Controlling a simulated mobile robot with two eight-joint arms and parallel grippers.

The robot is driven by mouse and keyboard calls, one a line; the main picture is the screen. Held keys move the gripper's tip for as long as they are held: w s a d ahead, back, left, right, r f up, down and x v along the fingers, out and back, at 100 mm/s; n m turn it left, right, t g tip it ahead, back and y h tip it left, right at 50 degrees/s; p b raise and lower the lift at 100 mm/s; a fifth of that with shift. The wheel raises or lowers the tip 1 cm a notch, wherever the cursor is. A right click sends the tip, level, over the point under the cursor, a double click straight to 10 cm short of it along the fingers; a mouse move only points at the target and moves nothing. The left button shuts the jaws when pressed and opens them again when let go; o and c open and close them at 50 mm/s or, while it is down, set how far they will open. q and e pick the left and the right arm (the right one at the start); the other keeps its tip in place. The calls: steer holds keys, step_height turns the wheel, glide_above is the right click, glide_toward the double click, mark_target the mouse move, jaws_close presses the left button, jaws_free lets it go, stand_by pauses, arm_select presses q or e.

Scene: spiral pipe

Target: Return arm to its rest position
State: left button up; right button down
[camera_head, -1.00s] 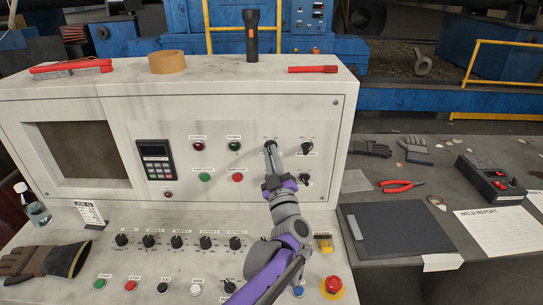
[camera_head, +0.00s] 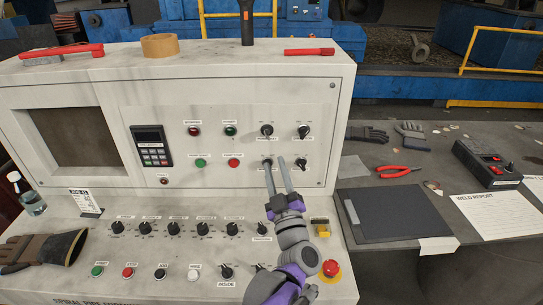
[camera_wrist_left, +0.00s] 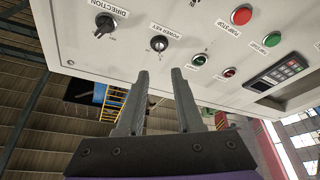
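My left gripper (camera_head: 277,160) is in front of the control panel (camera_head: 225,108), just below its upper right knobs. Its two grey fingers are apart with nothing between them. In the left wrist view the open fingers (camera_wrist_left: 159,73) point toward the panel, below the power key knob (camera_wrist_left: 159,43) and the direction knob (camera_wrist_left: 104,21). In the head view the upper left knob (camera_head: 267,130) stands clear of the fingers. A lower knob (camera_head: 266,163) is partly behind a fingertip. My right gripper is not in view.
A row of dark knobs (camera_head: 174,228) lies on the sloped desk, with a red emergency button (camera_head: 330,268) and a yellow switch (camera_head: 320,227) beside my left arm. A work glove (camera_head: 45,248) lies at left. A black clipboard (camera_head: 392,213) and red pliers (camera_head: 393,171) lie on the right table.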

arm_select(q)
steer(key=shift+s+d+f, duration=0.15)
steer(key=shift+s+f, duration=0.1)
steer(key=shift+s, duration=0.4)
steer(key=s+a+f+m+g+h+p, duration=0.1)
steer(key=s+a+f+m+g+p, duration=0.1)
steer(key=s+a+f+g, duration=0.3)
steer(key=s+a+f+m+g+h+p, duration=0.2)
steer(key=s+a+f+m+g, duration=0.2)
steer(key=s+a, duration=0.4)
steer(key=s+a+f+m+g+h+p, duration=0.1)
steer(key=s+a+f+m+g, duration=0.2)
steer(key=s, duration=1.1)
steer(key=a+f+g, duration=0.3)
steer(key=f+g, duration=0.1)
steer(key=shift+s+a+f+h+p, duration=0.3)
steer(key=shift+a+f+p, duration=0.05)
steer(key=shift+a+p, duration=0.05)
